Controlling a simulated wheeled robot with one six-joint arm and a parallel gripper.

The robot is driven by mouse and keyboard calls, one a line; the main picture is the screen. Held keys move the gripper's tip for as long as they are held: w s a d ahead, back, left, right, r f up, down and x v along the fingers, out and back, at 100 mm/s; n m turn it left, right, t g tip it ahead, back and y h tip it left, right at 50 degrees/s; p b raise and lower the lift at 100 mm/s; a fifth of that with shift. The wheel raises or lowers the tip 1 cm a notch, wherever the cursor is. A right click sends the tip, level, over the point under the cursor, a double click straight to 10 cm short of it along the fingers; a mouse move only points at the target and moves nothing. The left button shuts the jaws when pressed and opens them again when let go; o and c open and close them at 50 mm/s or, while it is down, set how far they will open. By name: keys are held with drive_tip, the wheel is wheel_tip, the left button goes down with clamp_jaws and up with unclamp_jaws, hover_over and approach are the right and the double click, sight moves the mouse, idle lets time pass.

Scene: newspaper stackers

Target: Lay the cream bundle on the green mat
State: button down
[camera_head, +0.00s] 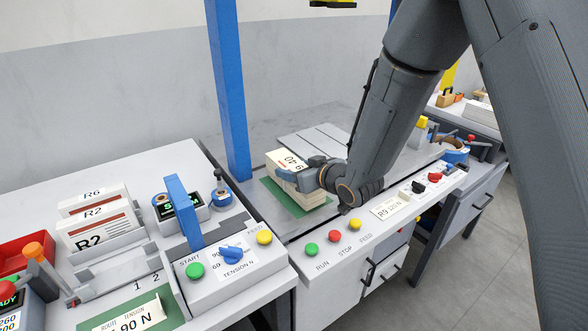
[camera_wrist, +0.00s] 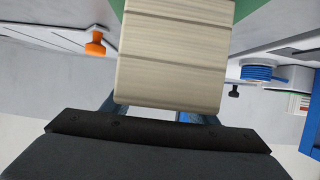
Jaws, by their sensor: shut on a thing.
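The cream bundle (camera_head: 284,160) shows a label with dark print on top in the head view. My gripper (camera_head: 316,176) is shut on it from the right. In the wrist view the bundle (camera_wrist: 172,55) fills the upper middle, with its layered side facing the camera, and parts of my gripper's fingers (camera_wrist: 160,115) show at its lower edge. The green mat (camera_head: 272,196) lies under and around the bundle on the grey work surface. The mat also shows in the wrist view (camera_wrist: 245,8). I cannot tell whether the bundle touches the mat; its underside is hidden.
A blue post (camera_head: 229,90) stands close to the left of the mat. A control panel with red, green and yellow buttons (camera_head: 333,236) runs along the front edge. White bundles marked R2 (camera_head: 97,229) stand on the left bench. Bare grey surface lies behind the mat.

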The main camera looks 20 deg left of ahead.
drive_tip(key=shift+f+b, duration=0.3)
drive_tip(key=shift+f, duration=0.05)
